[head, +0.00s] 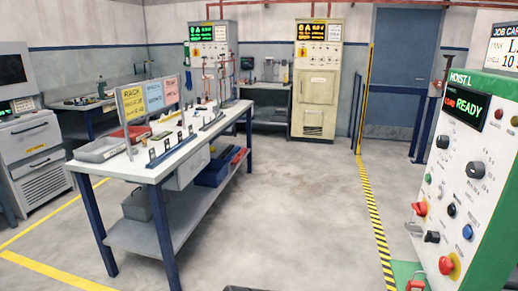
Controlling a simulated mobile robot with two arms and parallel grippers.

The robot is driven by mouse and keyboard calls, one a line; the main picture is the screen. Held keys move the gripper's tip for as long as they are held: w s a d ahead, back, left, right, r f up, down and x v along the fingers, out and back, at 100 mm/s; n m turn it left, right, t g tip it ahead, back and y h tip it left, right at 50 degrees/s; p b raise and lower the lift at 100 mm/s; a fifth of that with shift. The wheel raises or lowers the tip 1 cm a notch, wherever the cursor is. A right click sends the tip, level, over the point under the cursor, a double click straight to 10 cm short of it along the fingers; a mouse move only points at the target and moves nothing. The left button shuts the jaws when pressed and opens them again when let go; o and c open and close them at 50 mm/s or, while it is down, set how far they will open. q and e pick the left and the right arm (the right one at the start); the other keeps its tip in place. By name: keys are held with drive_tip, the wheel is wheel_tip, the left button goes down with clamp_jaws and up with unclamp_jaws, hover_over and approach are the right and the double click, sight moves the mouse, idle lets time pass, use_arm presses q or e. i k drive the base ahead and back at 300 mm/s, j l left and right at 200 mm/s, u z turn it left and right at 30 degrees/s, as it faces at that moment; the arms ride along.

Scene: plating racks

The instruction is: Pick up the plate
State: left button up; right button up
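No single plate stands out clearly in the head view. A workbench (158,172) with a white top and blue legs stands left of centre. Near its front edge is a low blue rack (172,154) with small dark upright pieces, and a similar blue rack (213,122) stands farther back. The pieces are too small to tell whether any is the plate.
A grey tray (98,151) and yellow, blue and pink cards (132,102) are on the bench. A blue bin (212,172) sits on its lower shelf. A green-edged control panel (463,180) reading READY stands at right. The floor (285,200) between is clear, with a striped line (376,220).

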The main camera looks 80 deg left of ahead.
sight(152, 157)
drive_tip(key=u, duration=3.55)
drive_tip(key=i+l+z, duration=0.35)
drive_tip(key=i, duration=0.2)
drive_tip(key=i+z, duration=0.35)
drive_tip(key=i, duration=0.25)
drive_tip(key=i+l+z, duration=0.15)
drive_tip(key=i+z, duration=0.15)
drive_tip(key=i, duration=0.45)
drive_tip(key=i+z, duration=0.3)
drive_tip(key=i, duration=0.4)
drive_tip(key=i+j+z, duration=0.35)
drive_tip(key=i, duration=0.4)
drive_tip(key=i+l+z, duration=0.1)
drive_tip(key=i+z, duration=0.6)
drive_tip(key=z, duration=0.15)
drive_tip(key=i+j+z, duration=0.15)
drive_tip(key=i+z, duration=0.25)
drive_tip(key=i+j+z, duration=0.2)
drive_tip(key=z, duration=0.25)
drive_tip(key=i+j+z, duration=0.4)
drive_tip(key=z, duration=2.35)
